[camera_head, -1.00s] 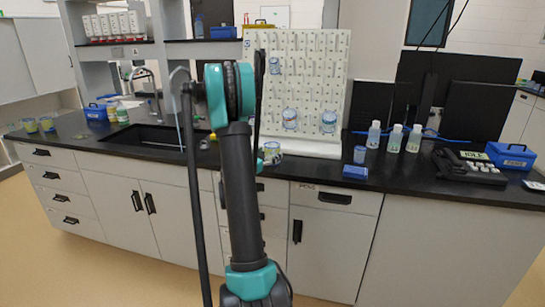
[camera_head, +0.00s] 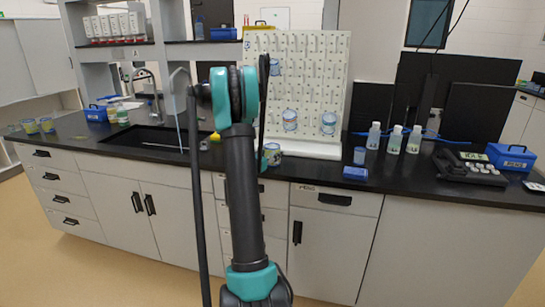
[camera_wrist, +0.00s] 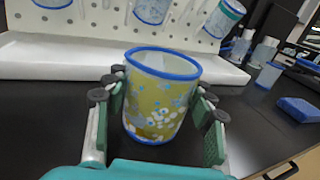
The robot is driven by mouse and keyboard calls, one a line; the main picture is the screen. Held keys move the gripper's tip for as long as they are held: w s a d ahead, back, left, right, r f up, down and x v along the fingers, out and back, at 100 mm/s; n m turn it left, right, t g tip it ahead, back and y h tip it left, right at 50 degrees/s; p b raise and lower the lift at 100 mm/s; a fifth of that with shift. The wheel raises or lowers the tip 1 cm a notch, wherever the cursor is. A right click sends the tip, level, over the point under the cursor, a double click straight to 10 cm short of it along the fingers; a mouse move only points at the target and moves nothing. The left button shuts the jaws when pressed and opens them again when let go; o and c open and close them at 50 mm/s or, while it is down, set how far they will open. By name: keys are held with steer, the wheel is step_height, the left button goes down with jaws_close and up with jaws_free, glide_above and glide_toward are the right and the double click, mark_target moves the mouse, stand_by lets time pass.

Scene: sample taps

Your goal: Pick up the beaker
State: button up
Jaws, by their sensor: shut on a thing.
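A beaker (camera_wrist: 160,100) with a blue rim and a yellow-green patterned body is in the middle of the wrist view. It stands upright between the two green-padded fingers of my gripper (camera_wrist: 158,92), which is shut on it. Its base is near the black counter; I cannot tell whether it touches. In the head view part of the beaker (camera_head: 273,154) shows just right of my arm, in front of the pegboard. My arm hides most of the gripper there.
A white pegboard (camera_head: 312,90) with hanging glassware stands behind the beaker. White bottles (camera_head: 394,139), a small blue box (camera_head: 355,173) and a scale (camera_head: 470,168) are to the right. A sink (camera_head: 155,140) is at left. Black counter (camera_head: 320,172) is bare nearby.

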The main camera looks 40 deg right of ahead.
steer(key=shift+r, duration=0.15)
step_height(320, 180, up, 20)
stand_by(0.5)
steer(key=o, duration=0.5)
steer(key=c, duration=0.5)
steer(key=shift+c, duration=0.2)
